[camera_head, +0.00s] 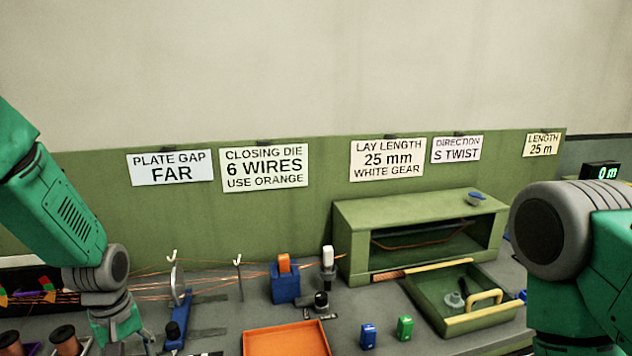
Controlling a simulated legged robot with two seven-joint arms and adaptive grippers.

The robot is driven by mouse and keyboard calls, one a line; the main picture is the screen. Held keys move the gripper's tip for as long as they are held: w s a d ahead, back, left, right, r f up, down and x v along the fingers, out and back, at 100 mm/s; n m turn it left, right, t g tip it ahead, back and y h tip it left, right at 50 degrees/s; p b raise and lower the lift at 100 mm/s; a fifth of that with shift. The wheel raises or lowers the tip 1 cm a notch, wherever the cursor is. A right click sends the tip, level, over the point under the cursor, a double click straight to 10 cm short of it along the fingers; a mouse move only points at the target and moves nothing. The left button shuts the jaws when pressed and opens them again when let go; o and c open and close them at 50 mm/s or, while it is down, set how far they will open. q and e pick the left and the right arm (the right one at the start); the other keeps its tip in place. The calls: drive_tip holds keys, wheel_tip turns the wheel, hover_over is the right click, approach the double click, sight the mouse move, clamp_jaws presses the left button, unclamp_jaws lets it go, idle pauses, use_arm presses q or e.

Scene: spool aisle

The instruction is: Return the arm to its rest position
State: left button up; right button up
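My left arm comes in from the left. Its gripper (120,335) points down at the lower left, above the bench, next to the copper spools (65,340). The fingertips are small and partly cut off by the bottom edge, so I cannot tell whether they are open or shut. I see nothing clearly held in it. My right arm fills the right edge, with its grey joint in front of the bench's right end. My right gripper is out of view.
An orange tray (287,343), blue block (368,336) and green block (405,328) are at the front. A blue stand with an orange piece (284,263) is mid-bench. A green cabinet (350,235) stands behind an open green tray with a yellow handle (470,321). Thin wires cross left of centre.

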use_arm(q)
drive_tip(key=shift+m, duration=0.7)
drive_tip(key=f, duration=0.2)
drive_tip(key=s+f+b, duration=0.1)
drive_tip(key=f, duration=0.2)
drive_tip(key=s+d+f+b, duration=0.1)
drive_tip(key=f, duration=0.1)
drive_tip(key=shift+s+f, duration=0.1)
drive_tip(key=shift+f, duration=0.05)
drive_tip(key=s+d+f+m+b, duration=0.2)
drive_tip(key=s+f+m+b, duration=0.2)
drive_tip(key=s+f, duration=0.7)
drive_tip(key=s+d+f+m+b, duration=0.3)
drive_tip(key=s+f+b, duration=0.5)
drive_tip(key=s+f, duration=0.3)
drive_tip(key=s+m, duration=0.1)
drive_tip(key=s, duration=0.2)
drive_tip(key=shift+s+d+f, duration=0.15)
drive_tip(key=shift+s+f, duration=0.1)
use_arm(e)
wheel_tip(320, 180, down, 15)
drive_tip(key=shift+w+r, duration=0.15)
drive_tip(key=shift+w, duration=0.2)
use_arm(q)
drive_tip(key=shift+w, duration=0.15)
